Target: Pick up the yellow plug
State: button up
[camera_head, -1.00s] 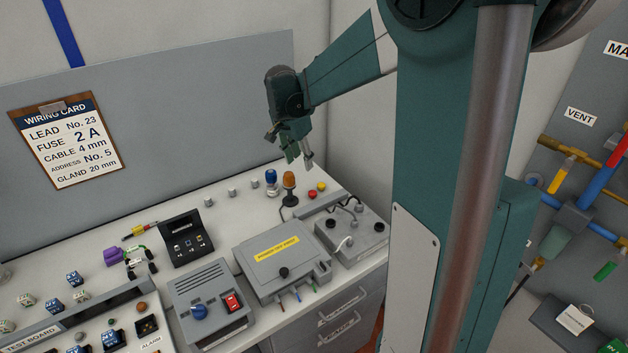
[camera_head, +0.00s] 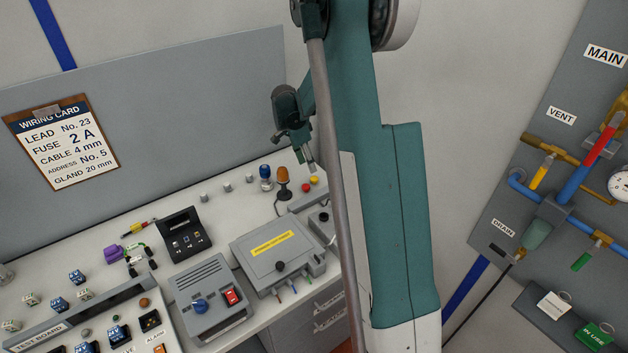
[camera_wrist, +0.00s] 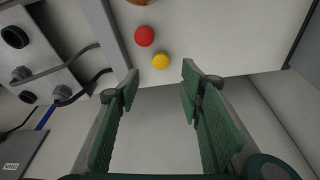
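The yellow plug (camera_head: 314,180) is a small round yellow piece on the far right part of the bench. It also shows in the wrist view (camera_wrist: 160,61), near the top centre. A similar red plug (camera_head: 306,188) stands right beside it, and also shows in the wrist view (camera_wrist: 144,36). My gripper (camera_head: 305,161) hangs above the bench's back edge, close to the plugs in the picture. In the wrist view my gripper (camera_wrist: 159,85) is open and empty, its green pads wide apart. The yellow plug appears just beyond the gap between the fingertips, not touching them.
An amber lamp (camera_head: 283,177) and a blue lamp (camera_head: 265,172) stand left of the plugs. A grey box with black cables (camera_wrist: 30,55) lies at the left in the wrist view. A grey lidded box (camera_head: 262,262) stands nearer on the bench.

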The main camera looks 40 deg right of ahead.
aim_at(314, 178)
jog(key=shift+f, duration=0.45)
jog(key=shift+x, duration=1.25)
jog(key=shift+f, duration=0.1)
jog(key=shift+x, duration=2.5)
jog(key=c, duration=0.7)
